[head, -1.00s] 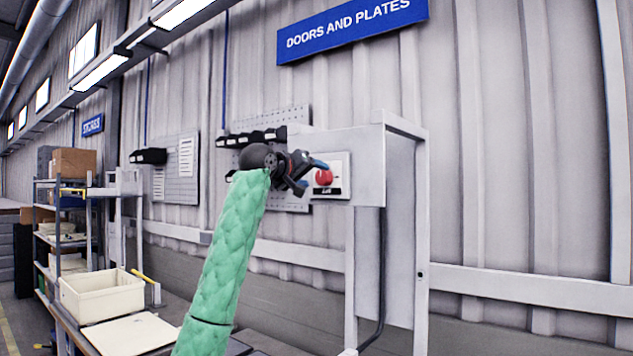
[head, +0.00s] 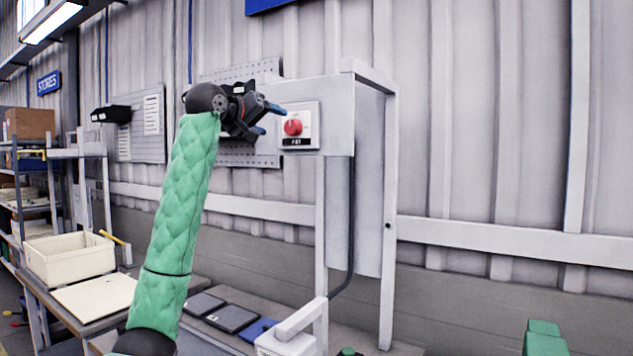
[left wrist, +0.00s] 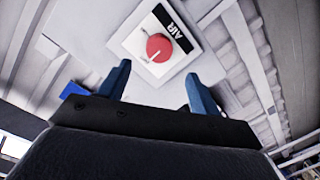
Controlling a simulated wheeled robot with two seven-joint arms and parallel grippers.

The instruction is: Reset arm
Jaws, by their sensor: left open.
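My left gripper (head: 271,119) is raised in front of the wall cabinet, its blue fingers apart and nothing between them. A red knob (head: 293,127) sits on a white plate marked AIR (left wrist: 140,37) on the cabinet's front, just right of the fingertips in the head view. In the left wrist view the fingers (left wrist: 158,72) point toward the plate, and the red knob (left wrist: 159,47) lies beyond and between them. A gap shows between fingers and knob. My right gripper is not in view.
The grey cabinet (head: 372,180) stands on legs against the corrugated wall. Below are a cream bin (head: 70,262), a flat light board (head: 95,298) and dark flat trays (head: 233,317) on a bench. A shelf with a cardboard box (head: 30,123) is at far left.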

